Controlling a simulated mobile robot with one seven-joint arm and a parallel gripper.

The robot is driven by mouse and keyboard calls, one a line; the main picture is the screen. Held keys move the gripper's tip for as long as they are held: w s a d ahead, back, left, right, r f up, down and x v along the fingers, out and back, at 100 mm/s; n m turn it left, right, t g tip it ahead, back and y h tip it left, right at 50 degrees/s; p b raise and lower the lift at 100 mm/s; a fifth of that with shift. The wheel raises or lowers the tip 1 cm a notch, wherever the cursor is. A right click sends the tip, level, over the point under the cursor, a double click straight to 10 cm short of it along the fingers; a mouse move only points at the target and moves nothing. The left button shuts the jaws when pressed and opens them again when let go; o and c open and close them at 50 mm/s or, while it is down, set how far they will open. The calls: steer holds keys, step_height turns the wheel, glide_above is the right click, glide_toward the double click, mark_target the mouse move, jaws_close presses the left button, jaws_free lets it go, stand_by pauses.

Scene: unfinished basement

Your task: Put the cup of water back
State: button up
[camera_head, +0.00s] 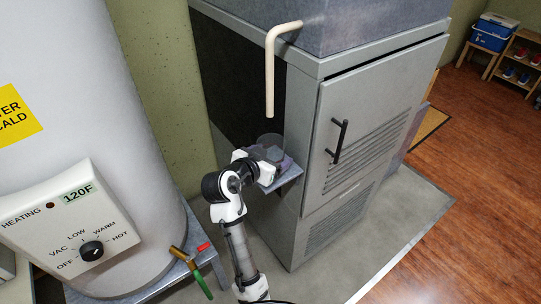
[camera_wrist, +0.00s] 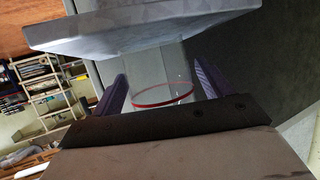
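The cup (camera_head: 269,146) is clear, and what it holds is hard to make out. It is at the small grey shelf (camera_head: 291,174) on the side of the grey cabinet. In the wrist view, which is turned nearly upside down, the cup (camera_wrist: 162,78) has a red ring and appears upright against the shelf slab (camera_wrist: 140,30). My gripper (camera_head: 275,163) is at the shelf, and its two purple fingers stand on either side of the cup (camera_wrist: 160,82). A narrow gap seems to show beside the cup; firm contact is not visible.
The grey cabinet (camera_head: 345,200) with a black handle stands behind the shelf. A bent cream pipe (camera_head: 270,75) hangs above the cup. The white water heater (camera_head: 110,110) and a valve with red and green handles (camera_head: 195,262) are at left. Open floor (camera_head: 480,170) lies right.

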steer(key=shift+o, duration=0.3)
steer(key=shift+r, duration=0.1)
steer(key=b+v, duration=0.1)
steer(key=v, duration=1.1)
